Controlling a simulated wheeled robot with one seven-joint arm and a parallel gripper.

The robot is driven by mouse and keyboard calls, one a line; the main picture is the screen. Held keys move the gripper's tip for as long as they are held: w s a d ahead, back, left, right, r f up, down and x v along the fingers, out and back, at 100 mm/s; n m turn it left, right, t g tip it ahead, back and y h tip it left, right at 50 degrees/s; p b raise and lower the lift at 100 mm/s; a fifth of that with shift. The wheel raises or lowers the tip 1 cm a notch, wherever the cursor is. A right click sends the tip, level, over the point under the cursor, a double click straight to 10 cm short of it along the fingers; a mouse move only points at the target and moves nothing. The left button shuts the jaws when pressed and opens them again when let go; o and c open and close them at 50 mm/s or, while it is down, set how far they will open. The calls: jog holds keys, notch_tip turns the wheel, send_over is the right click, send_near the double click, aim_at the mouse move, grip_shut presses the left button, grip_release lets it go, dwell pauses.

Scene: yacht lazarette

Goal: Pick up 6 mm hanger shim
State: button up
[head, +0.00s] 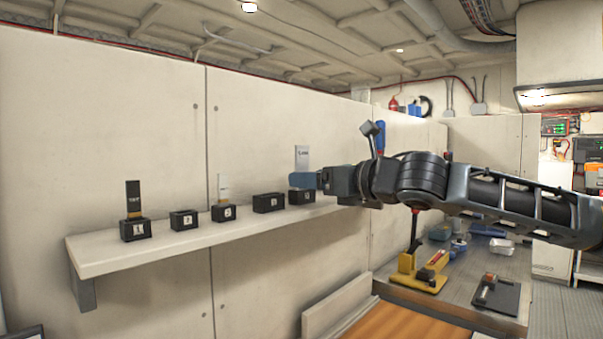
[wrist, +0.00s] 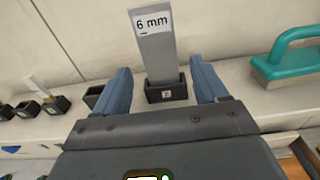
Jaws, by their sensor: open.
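The 6 mm hanger shim (wrist: 155,55) is a grey upright strip with a white "6 mm" label near its top. It stands in a small black holder (wrist: 167,90) on the shelf. In the head view the shim (head: 302,158) shows above my gripper at the right part of the shelf. My gripper (wrist: 160,82) is open in the wrist view, with one blue finger on each side of the shim and gaps between. In the head view my gripper (head: 303,180) is seen from the side, so the finger gap is hidden there.
The shelf (head: 150,245) holds several black holders in a row, with a dark strip (head: 133,198) and a pale strip (head: 223,187) in two of them. A teal-handled tool (wrist: 288,55) lies right of the shim. A workbench (head: 455,290) with tools stands at right.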

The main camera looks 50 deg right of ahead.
jog(key=shift+w+f+p, duration=0.15)
jog(key=shift+w+p, duration=0.25)
jog(key=shift+w, duration=0.95)
jog(key=shift+w+f+p, duration=0.15)
jog(key=shift+w+p, duration=0.25)
jog(key=shift+w, duration=0.95)
jog(key=c, duration=1)
jog(key=shift+c, duration=0.3)
jog(key=shift+r, duration=0.2)
